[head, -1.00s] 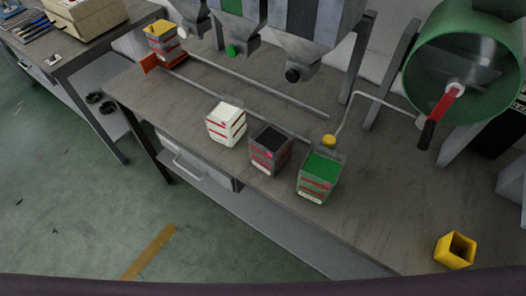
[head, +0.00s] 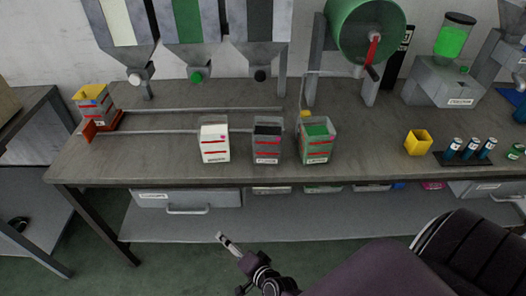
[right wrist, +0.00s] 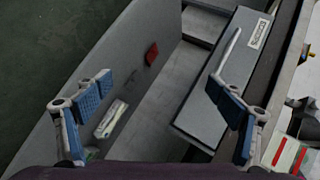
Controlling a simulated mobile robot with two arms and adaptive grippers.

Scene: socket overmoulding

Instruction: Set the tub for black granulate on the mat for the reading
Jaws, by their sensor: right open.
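The tub for black granulate (head: 266,145) is a dark grey tub with red stripes and black filling. It stands upright on the bench between a white tub (head: 215,146) and a green-filled tub (head: 316,146). My right gripper (head: 225,240) is low in front of the bench, below the white tub and away from the dark tub. In the right wrist view my right gripper (right wrist: 158,105) has its blue pads wide apart with nothing between them. My left gripper is not in view. I cannot make out a mat for the reading with certainty.
A yellow-topped tub (head: 93,104) sits on a red carriage by the rails. Hoppers and a green drum (head: 365,28) stand behind. A drawer (right wrist: 228,85) is below the bench.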

